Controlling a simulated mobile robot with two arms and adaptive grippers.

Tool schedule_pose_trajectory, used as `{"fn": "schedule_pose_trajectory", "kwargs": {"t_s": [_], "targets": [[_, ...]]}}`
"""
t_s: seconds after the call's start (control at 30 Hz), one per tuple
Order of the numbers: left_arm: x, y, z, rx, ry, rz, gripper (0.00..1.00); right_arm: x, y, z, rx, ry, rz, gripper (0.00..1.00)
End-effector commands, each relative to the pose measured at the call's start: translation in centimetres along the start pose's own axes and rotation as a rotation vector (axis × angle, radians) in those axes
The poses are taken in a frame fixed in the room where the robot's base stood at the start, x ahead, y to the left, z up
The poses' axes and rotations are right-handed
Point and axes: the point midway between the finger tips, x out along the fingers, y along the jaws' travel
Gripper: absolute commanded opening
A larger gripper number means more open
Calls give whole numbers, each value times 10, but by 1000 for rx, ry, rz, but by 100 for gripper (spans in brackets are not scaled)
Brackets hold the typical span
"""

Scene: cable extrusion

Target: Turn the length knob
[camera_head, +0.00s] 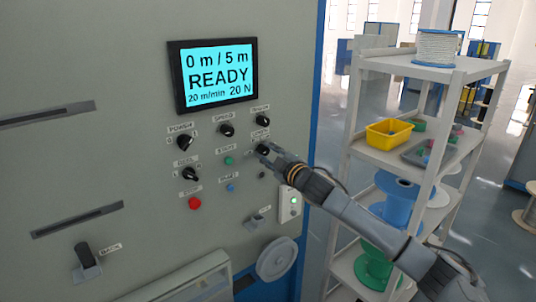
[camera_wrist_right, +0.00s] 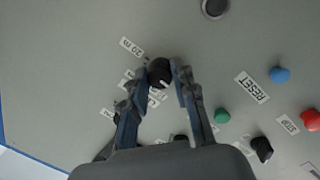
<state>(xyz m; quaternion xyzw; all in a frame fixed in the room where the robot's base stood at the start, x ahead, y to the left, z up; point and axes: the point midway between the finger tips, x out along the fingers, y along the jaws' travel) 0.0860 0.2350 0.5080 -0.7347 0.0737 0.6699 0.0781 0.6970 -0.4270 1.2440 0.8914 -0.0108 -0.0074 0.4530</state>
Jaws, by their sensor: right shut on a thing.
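The length knob (camera_head: 262,149) is a small black knob on the grey machine panel, below another black knob at the right of the control group. My right gripper (camera_head: 270,154) reaches it from the right and is shut on it. In the right wrist view the knob (camera_wrist_right: 159,72) sits between the two fingertips of the gripper (camera_wrist_right: 160,76). Small labels around the knob are partly hidden by the fingers; one reads "20 m". The display (camera_head: 214,75) reads "0 m / 5 m", "READY", "20 m/min 20 N". My left gripper is not in view.
Other black knobs, including the speed knob (camera_head: 226,130) and power knob (camera_head: 185,143), sit close by. A green button (camera_head: 228,161), blue reset button (camera_wrist_right: 279,75) and red stop button (camera_head: 195,203) are near. A white shelf (camera_head: 345,150) with spools stands to the right.

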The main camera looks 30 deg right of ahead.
Motion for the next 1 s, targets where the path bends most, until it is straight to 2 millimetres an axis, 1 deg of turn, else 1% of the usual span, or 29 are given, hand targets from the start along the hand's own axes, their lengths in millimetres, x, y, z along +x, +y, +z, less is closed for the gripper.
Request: {"fn": "schedule_pose_trajectory", "kwargs": {"t_s": [0.03,0.6,0.63,0.7,0.73,1.0], "targets": [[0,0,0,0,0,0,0,0,-4,2,-11,-5,-5,0],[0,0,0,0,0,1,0,0,-3,3,-40,-3,-2,0],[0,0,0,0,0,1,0,0,-3,3,-40,-3,-2,33],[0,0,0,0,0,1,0,0,-3,2,-39,-3,-2,48],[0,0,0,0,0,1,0,0,-3,2,-39,-2,-1,50],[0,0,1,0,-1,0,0,0,-1,1,-39,1,2,50]]}}
